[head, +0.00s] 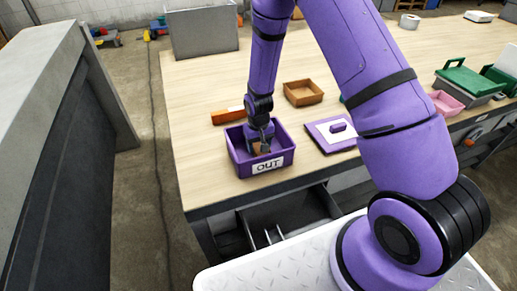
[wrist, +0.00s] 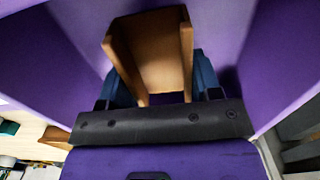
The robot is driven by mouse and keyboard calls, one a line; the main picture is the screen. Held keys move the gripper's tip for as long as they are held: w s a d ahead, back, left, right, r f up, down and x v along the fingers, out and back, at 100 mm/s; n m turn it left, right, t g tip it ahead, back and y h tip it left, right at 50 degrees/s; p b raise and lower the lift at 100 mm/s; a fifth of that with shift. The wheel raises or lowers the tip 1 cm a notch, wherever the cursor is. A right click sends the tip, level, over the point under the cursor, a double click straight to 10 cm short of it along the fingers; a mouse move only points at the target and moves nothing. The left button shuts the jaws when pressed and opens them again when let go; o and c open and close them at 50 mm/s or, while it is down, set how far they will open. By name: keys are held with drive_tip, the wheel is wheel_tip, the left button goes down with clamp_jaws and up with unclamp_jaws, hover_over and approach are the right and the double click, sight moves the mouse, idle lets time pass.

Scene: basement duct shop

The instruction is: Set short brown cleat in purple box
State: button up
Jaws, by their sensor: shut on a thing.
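The purple box (head: 238,152) stands on the workbench near its front left edge, with a white label reading OUT on its front wall. My gripper (head: 263,143) is lowered inside the box. It is shut on the short brown cleat (head: 262,149), a small channel-shaped piece. In the wrist view the cleat (wrist: 152,52) sits between the two blue fingers, with the purple box walls (wrist: 52,60) around it. I cannot tell whether the cleat touches the box floor.
A purple lid (head: 322,142) with a handle lies right of the box. An orange-brown bar (head: 226,116) and a brown tray (head: 303,94) lie behind. A pink bin (head: 446,103) and green-handled container (head: 468,82) stand right. A grey box (head: 203,34) stands at the back left.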

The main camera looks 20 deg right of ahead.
drive_tip(key=shift+f, duration=1.2)
drive_tip(key=o, duration=0.9)
drive_tip(key=shift+f, duration=0.1)
wheel_tip(320, 180, up, 26)
drive_tip(key=s+d+t, duration=0.1)
drive_tip(key=s+d, duration=0.1)
drive_tip(key=s, duration=0.1)
drive_tip(key=s+d+r+t, duration=0.2)
drive_tip(key=s+r, duration=0.5)
drive_tip(key=r, duration=0.5)
drive_tip(key=s+d+r, duration=0.1)
drive_tip(key=s+r, duration=0.2)
drive_tip(key=s, duration=0.3)
drive_tip(key=s+d+r+t, duration=0.1)
drive_tip(key=s+r, duration=0.3)
drive_tip(key=s, duration=0.3)
drive_tip(key=s+d+r+t, duration=0.1)
drive_tip(key=s+r, duration=0.2)
drive_tip(key=s, duration=0.3)
drive_tip(key=shift+s+r, duration=0.2)
drive_tip(key=shift+r, duration=0.05)
